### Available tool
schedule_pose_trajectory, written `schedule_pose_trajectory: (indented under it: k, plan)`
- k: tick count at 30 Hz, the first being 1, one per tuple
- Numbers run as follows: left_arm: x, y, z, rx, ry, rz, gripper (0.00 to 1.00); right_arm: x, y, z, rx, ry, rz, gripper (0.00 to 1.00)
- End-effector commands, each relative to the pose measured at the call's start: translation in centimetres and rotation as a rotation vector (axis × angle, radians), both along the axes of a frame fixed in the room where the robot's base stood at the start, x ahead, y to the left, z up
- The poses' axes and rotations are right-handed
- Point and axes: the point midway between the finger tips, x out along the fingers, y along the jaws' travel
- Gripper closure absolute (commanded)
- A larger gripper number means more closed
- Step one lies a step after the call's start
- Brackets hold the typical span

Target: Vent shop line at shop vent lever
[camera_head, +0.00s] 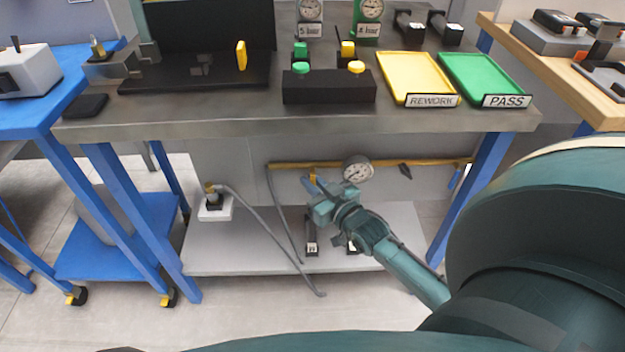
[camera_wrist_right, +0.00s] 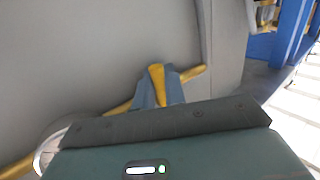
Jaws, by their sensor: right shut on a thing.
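The shop line is a brass pipe (camera_head: 285,165) running under the bench, with a round gauge (camera_head: 357,169) on it. My right gripper (camera_head: 314,184) reaches under the bench to this pipe, left of the gauge. In the right wrist view its fingers (camera_wrist_right: 157,90) are closed around a yellow lever (camera_wrist_right: 156,76) in front of the pipe (camera_wrist_right: 190,75). I take this lever to be the vent lever; no label on it is readable. The gripper hides most of it in the head view. My left gripper is not in view.
A grey lower shelf (camera_head: 240,262) lies below the pipe, with a loose grey hose (camera_head: 270,232) hanging over it. A small black handle (camera_head: 405,171) and a blue handle (camera_head: 456,177) are farther right. The bench top (camera_head: 190,128) overhangs the arm. A blue leg (camera_head: 470,195) stands right.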

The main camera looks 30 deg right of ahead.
Motion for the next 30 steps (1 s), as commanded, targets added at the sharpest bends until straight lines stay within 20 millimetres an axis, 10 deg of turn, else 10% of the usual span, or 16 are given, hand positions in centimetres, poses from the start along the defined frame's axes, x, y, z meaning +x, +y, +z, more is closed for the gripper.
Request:
schedule_pose_trajectory:
  k: [14,30]
  plan:
    - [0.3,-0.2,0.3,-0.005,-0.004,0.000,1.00,-1.2,-0.1,0.1,-0.002,0.002,0.000,0.83]
    - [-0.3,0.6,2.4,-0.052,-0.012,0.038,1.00,-11.8,-0.4,0.9,-0.002,0.002,0.000,0.83]
